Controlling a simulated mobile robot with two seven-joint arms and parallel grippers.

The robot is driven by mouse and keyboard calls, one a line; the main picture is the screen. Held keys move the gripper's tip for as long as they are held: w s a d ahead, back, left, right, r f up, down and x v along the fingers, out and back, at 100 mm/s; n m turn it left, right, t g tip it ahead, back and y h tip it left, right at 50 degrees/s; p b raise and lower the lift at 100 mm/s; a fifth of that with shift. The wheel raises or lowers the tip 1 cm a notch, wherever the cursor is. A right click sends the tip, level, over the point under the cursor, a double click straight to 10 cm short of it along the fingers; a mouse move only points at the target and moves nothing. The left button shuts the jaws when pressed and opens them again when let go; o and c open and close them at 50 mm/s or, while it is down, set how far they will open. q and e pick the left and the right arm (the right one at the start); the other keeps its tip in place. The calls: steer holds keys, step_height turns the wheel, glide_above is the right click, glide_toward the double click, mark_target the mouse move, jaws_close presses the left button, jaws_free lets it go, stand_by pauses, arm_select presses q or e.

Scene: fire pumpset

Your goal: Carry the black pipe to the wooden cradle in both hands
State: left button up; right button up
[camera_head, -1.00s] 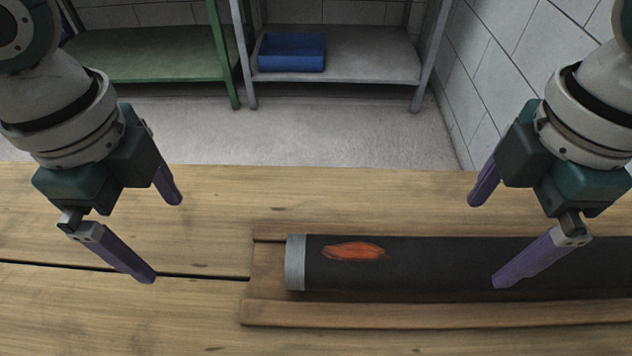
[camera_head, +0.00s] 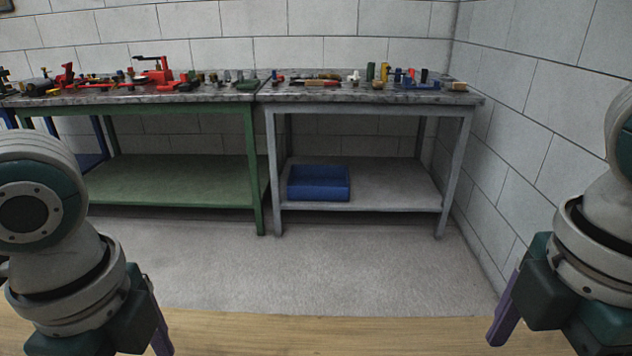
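The black pipe and the wooden cradle are out of the frame now, below its lower edge. My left gripper (camera_head: 158,335) is at the lower left over the edge of a wooden table; only one purple finger shows and the other is cut off. My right gripper (camera_head: 503,310) is at the lower right; one purple finger shows and the rest is cut off. No object is seen at either gripper, and their opening cannot be judged.
The wooden table (camera_head: 330,335) runs along the bottom. Beyond clear concrete floor (camera_head: 330,265) stand a green bench (camera_head: 180,180) and a grey bench (camera_head: 385,190) with tools on top. A blue bin (camera_head: 319,183) sits on the grey bench's shelf. A block wall (camera_head: 540,140) is at right.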

step_height(320, 180, up, 9)
steer(key=shift+d+r, duration=0.15)
steer(key=shift+d, duration=0.25)
